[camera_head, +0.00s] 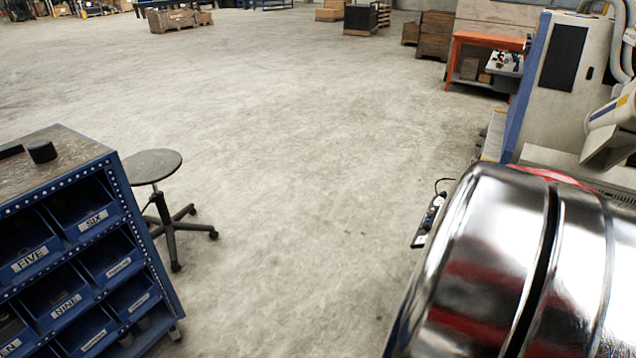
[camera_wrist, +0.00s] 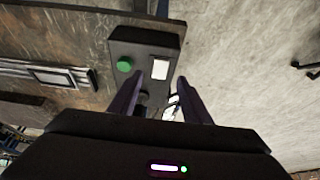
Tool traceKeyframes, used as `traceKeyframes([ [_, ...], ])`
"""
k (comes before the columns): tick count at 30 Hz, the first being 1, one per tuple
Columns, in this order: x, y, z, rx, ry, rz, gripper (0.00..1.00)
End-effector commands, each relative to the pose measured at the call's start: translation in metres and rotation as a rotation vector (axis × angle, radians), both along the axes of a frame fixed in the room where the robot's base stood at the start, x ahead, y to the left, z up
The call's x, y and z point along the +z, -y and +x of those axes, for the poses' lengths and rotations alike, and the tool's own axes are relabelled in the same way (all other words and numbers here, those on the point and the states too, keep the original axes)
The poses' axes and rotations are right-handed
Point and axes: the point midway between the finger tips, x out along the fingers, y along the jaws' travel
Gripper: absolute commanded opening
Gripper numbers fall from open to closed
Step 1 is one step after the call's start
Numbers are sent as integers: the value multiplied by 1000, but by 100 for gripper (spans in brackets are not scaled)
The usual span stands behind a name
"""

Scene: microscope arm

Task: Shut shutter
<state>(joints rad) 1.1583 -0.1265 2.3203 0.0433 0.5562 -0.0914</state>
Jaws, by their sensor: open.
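A dark control box (camera_wrist: 146,50) shows in the upper middle of the wrist view. It has a round green button (camera_wrist: 124,64) on its left and a pale rectangular panel (camera_wrist: 160,69) on its right. My gripper (camera_wrist: 160,82) is open, its two dark fingers reaching up toward the lower part of the box. Nothing clearly sits in its grip. Small parts between the fingers are partly hidden, and I cannot tell what they are. I cannot make out a shutter in either view. The gripper does not clearly show in the head view.
A blue bin cabinet (camera_head: 118,190) stands at the left of the head view, with a stool (camera_head: 152,166) beside it. A blue and grey machine (camera_head: 568,85) stands at the right, and an orange table (camera_head: 488,40) is behind it. The middle floor is clear.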

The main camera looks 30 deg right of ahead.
Motion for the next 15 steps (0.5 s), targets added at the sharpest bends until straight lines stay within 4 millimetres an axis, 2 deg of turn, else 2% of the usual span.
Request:
traceKeyframes([
  [15,-55,20,10,0,-1,2,44],
])
